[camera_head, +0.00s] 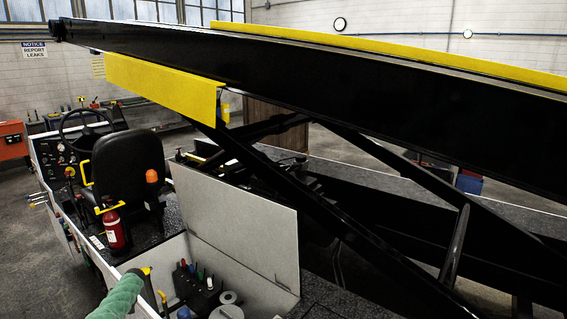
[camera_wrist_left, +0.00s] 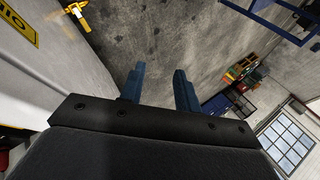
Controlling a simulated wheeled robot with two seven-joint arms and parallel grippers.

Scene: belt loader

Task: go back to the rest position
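My left gripper (camera_wrist_left: 157,76) shows in the left wrist view. Its two blue fingers stand apart with nothing between them, and bare grey floor lies beyond. The left gripper does not show in the head view. My right gripper is in neither view. The belt loader's long black boom (camera_head: 350,75) slopes across the head view. The loader's black seat (camera_head: 127,165) and steering wheel (camera_head: 84,125) are at the left.
An open grey bin (camera_head: 243,217) with a raised lid holds tools and a tape roll. A red extinguisher (camera_head: 114,230) stands by the seat. A green padded thing (camera_head: 118,298) is at the bottom edge. Shelves with boxes (camera_wrist_left: 240,82) stand far off in the wrist view.

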